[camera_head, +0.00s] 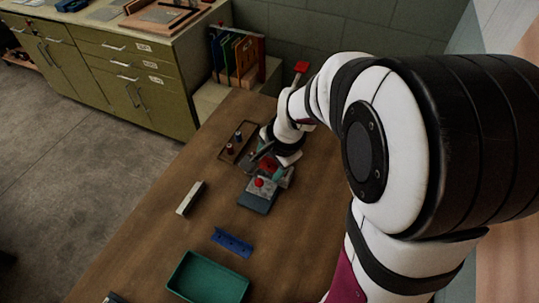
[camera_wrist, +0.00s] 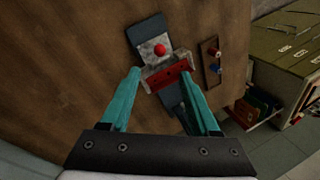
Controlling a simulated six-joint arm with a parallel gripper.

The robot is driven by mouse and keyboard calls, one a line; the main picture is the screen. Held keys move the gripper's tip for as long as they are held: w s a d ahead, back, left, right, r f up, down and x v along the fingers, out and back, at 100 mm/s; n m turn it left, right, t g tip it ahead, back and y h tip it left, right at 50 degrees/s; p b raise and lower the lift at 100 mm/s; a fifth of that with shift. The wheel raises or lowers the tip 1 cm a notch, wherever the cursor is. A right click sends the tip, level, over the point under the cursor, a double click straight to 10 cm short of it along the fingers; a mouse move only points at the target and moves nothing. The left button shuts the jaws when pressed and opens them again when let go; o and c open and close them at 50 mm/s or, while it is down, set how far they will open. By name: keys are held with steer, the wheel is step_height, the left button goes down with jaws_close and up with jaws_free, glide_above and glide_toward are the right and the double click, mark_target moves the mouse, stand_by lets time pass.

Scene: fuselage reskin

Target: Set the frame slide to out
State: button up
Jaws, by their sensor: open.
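A dark blue-grey base (camera_head: 255,203) stands on the wooden table, with a light grey block and a red ball knob (camera_head: 259,183) on it. This looks like the frame slide, but I see no label or marking for its positions. In the wrist view the red ball (camera_wrist: 160,49) sits on the grey block, and a red bar (camera_wrist: 168,75) lies across the fixture nearer to me. My gripper (camera_wrist: 161,74) is open, with its teal fingers either side of the red bar. I cannot tell whether they touch it. In the head view my arm partly hides the fixture's far end.
A small brown tray (camera_head: 226,155) with small pegs stands beside the fixture. A pale block (camera_head: 191,198), a blue bracket (camera_head: 232,242) and a green tray (camera_head: 207,279) lie nearer on the table. Upright coloured folders (camera_head: 238,55) stand at the back. The table's left middle is clear.

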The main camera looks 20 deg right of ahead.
mark_target(259, 181)
steer(key=shift+v, duration=1.35)
steer(key=n, duration=0.2)
steer(key=shift+w+a+f+n, duration=0.1)
steer(key=shift+w+a+n, duration=0.1)
steer(key=shift+w+n, duration=0.15)
steer(key=shift+c, duration=0.3)
steer(key=w+f+n+g, duration=0.1)
steer(key=f+n, duration=0.4)
steer(key=n, duration=0.1)
steer(key=w+a+f+n+g, duration=0.1)
steer(key=f+n, duration=0.5)
steer(key=w+f+n+g+h, duration=0.1)
steer(key=w+f+n, duration=0.1)
steer(key=f+n, duration=0.3)
steer(key=shift+a+f+n, duration=0.15)
steer(key=shift+f+n, duration=0.05)
steer(key=shift+n, duration=0.55)
jaws_close()
